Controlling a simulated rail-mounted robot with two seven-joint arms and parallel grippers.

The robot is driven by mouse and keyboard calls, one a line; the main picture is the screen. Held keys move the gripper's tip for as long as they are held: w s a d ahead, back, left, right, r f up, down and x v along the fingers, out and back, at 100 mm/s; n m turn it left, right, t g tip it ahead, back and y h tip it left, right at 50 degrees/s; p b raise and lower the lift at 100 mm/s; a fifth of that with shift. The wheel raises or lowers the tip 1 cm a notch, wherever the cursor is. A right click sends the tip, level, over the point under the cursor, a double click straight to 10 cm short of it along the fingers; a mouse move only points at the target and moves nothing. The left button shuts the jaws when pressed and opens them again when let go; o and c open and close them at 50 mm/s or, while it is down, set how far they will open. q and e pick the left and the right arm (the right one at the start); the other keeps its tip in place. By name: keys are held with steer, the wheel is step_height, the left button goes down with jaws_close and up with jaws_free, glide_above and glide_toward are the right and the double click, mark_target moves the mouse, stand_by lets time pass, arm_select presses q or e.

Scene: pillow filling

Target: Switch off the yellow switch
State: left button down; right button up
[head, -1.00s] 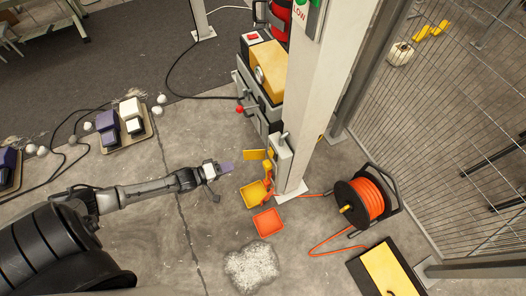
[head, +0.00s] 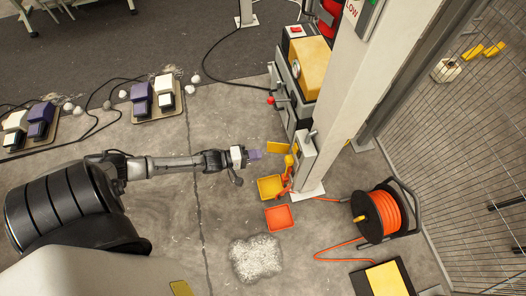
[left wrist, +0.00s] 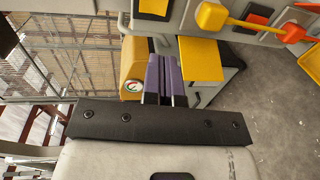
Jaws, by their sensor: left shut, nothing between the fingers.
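The yellow switch appears as a yellow lever (head: 289,160) low on the white post in the head view, beside an orange lever. In the left wrist view a yellow knob (left wrist: 212,16) on a stem shows at the top, with an orange knob (left wrist: 293,32) to its right. A flat yellow plate (head: 279,147) sticks out left of the levers. My left gripper (head: 257,154) is shut and empty, just left of this plate with a small gap. Its purple fingers (left wrist: 164,75) show in the wrist view, apart from the knobs. My right gripper is not in view.
A yellow and an orange tray (head: 278,217) lie below the levers. A grey machine with a yellow box (head: 309,68) stands behind the post (head: 352,85). An orange cable reel (head: 377,213) stands right. A white granular pile (head: 256,258) lies on open floor.

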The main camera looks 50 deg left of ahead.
mark_target(293, 149)
arm_select(q)
steer(key=b+x, duration=0.4)
steer(key=x, duration=0.6)
steer(key=shift+w+d+f+b, duration=0.1)
steer(key=shift+w+f+b, duration=0.05)
steer(key=shift+b, duration=0.25)
steer(key=shift+b+x, duration=0.45)
steer(key=shift+x, duration=0.5)
